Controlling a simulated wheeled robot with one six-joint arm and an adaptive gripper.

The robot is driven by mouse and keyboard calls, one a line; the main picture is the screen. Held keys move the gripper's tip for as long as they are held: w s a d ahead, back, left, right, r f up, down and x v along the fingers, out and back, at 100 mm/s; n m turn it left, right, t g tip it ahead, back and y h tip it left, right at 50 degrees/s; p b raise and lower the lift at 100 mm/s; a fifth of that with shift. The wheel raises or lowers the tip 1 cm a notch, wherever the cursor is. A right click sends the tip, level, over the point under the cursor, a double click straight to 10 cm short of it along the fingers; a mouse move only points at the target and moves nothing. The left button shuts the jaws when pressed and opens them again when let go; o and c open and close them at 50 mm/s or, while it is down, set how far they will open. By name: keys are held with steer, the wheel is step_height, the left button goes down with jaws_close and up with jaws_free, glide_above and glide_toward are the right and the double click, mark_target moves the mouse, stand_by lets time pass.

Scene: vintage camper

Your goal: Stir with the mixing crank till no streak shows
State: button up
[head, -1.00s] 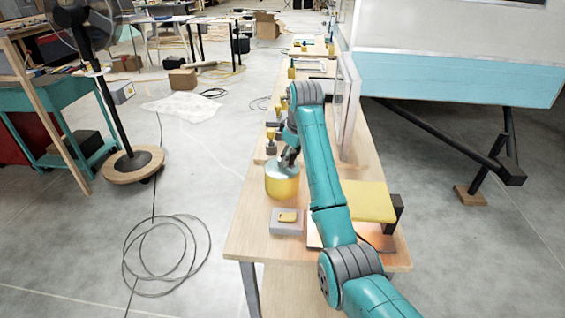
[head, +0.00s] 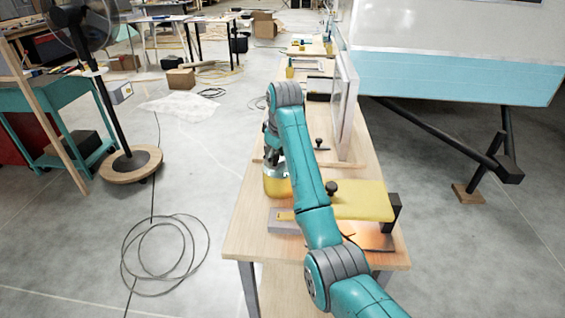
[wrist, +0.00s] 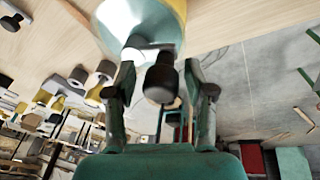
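The mixing pot (head: 275,187) is a yellow can with a pale lid, standing near the left edge of the wooden table; my arm partly hides it. In the wrist view its pale lid (wrist: 128,22) is at the top, with a short metal crank arm (wrist: 150,45) ending in a dark round knob (wrist: 160,82). My gripper (wrist: 161,68) has its fingers on either side of this knob, with gaps showing on both sides. In the head view my gripper (head: 271,156) is just above the pot, mostly hidden by my wrist. The pot's contents are not visible.
A grey block (head: 288,226) with a yellow strip lies in front of the pot. A yellow board (head: 360,202) and a dark knob (head: 331,187) are to the right. A clear upright panel (head: 345,105) stands along the table's right side. Several small knobbed items show in the wrist view.

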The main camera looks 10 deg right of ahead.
steer(key=shift+r, duration=0.1)
stand_by(0.4)
steer(key=shift+r, duration=2.45)
steer(key=shift+f, duration=0.1)
